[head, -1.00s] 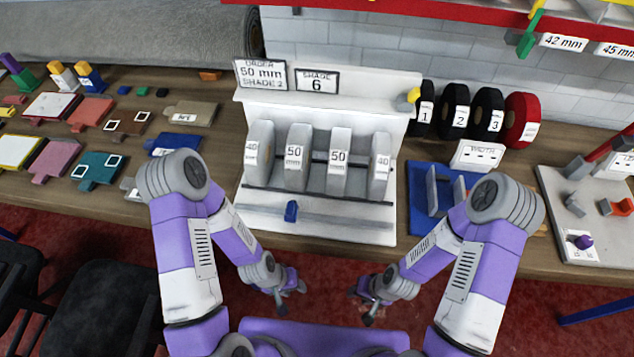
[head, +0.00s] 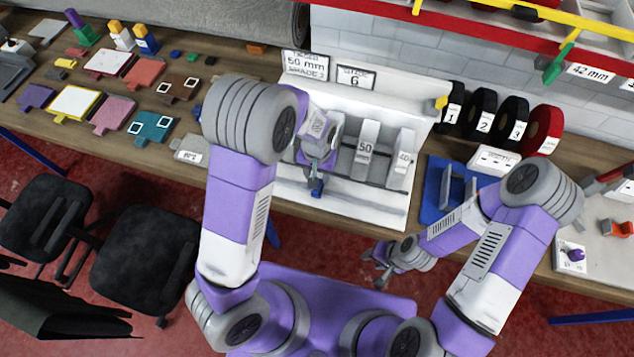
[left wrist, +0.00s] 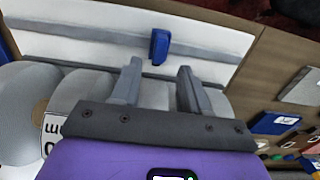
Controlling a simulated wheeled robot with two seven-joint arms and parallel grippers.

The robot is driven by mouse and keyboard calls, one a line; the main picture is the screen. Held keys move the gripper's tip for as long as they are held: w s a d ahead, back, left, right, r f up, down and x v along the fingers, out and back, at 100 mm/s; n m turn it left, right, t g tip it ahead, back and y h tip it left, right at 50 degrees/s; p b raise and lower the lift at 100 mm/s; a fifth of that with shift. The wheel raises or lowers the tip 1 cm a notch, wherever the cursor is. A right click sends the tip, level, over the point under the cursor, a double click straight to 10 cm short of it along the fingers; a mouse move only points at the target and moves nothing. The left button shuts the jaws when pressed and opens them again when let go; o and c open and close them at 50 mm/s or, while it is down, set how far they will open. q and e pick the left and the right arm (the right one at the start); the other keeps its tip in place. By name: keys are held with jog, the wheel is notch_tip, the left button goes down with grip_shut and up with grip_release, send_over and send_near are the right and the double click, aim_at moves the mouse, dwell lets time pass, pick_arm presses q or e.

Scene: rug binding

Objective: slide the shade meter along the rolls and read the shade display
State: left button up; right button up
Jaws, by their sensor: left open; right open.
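The blue shade meter (head: 316,188) sits on the rail along the front of the white stand; it also shows in the left wrist view (left wrist: 159,46). My left gripper (left wrist: 160,75) is open, with its fingers pointing toward the meter and a gap left between. In the head view my left arm hides part of the stand. Grey rolls (head: 366,150) stand in a row behind the rail, with labels 50 and 40 readable. The shade display (head: 356,77) reads 6. My right gripper (head: 382,264) is open and empty, in front of the bench.
The order card (head: 305,65) reads 50 mm, shade 2. Black and red numbered rolls (head: 481,115) stand right of the stand, with a blue fixture (head: 432,190) before them. Coloured sample pieces (head: 110,112) cover the bench at left. Black chairs (head: 145,255) stand below left.

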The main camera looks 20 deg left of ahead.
pick_arm(q)
notch_tip(320, 180, down, 7)
dwell(0.3)
grip_shut()
dwell(0.3)
